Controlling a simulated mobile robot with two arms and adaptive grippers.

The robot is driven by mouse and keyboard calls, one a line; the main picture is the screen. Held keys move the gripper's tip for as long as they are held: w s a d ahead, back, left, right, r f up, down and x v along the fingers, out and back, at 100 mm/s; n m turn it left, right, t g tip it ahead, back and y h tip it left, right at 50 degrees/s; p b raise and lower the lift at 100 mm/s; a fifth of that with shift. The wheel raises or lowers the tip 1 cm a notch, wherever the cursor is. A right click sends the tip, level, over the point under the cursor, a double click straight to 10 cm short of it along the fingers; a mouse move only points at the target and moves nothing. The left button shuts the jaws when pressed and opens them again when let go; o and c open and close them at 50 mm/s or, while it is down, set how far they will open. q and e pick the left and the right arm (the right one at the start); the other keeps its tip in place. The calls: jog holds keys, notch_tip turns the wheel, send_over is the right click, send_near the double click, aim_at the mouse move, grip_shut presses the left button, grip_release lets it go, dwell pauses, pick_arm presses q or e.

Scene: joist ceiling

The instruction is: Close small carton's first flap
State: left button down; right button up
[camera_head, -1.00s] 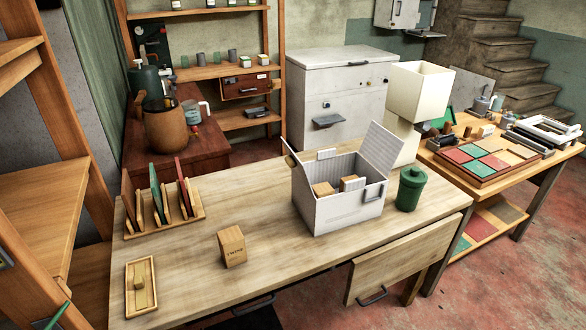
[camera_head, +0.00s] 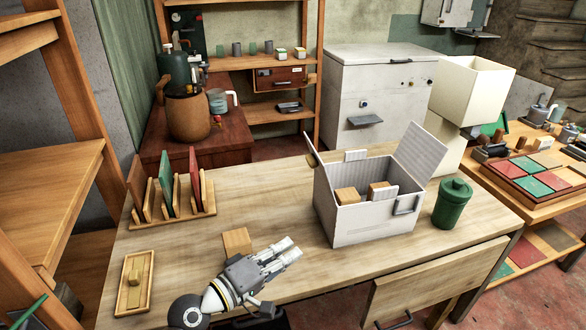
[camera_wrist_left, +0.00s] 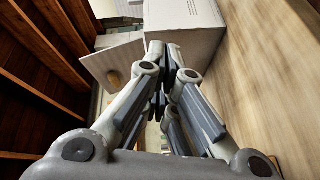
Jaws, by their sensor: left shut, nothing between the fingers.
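The small carton (camera_head: 372,224) is a white open-topped box on the wooden table, right of the table's middle. Its right flap (camera_head: 420,150) stands up and leans outward. Its left flap (camera_head: 311,150) is seen nearly edge-on, also raised. Two tan blocks and a white card show inside. My left gripper (camera_head: 293,248) is shut and empty, left of the carton and apart from it, pointing toward it. In the left wrist view the carton (camera_wrist_left: 188,32) is beyond the fingers, with a pale flap (camera_wrist_left: 112,62) bearing a round tan spot at its left.
A wooden block (camera_head: 236,240) is partly hidden behind my left gripper. A slotted rack (camera_head: 205,208) and a small wooden tray (camera_head: 146,290) are at the left. A green canister (camera_head: 453,205) stands close right of the carton. The table between rack and carton is clear.

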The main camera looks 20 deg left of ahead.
aim_at(315, 167)
pick_arm(q)
jog(key=w+a+r+n+t+y, duration=0.4)
jog(key=w+a+r+n+t, duration=0.15)
jog(key=a+n, duration=0.4)
jog(key=d+p+x, duration=0.2)
jog(key=p+x, duration=0.1)
jog(key=x, duration=1)
jog(key=shift+d+g+p, duration=0.35)
jog(key=shift+p, duration=0.05)
jog(key=shift+f, duration=0.1)
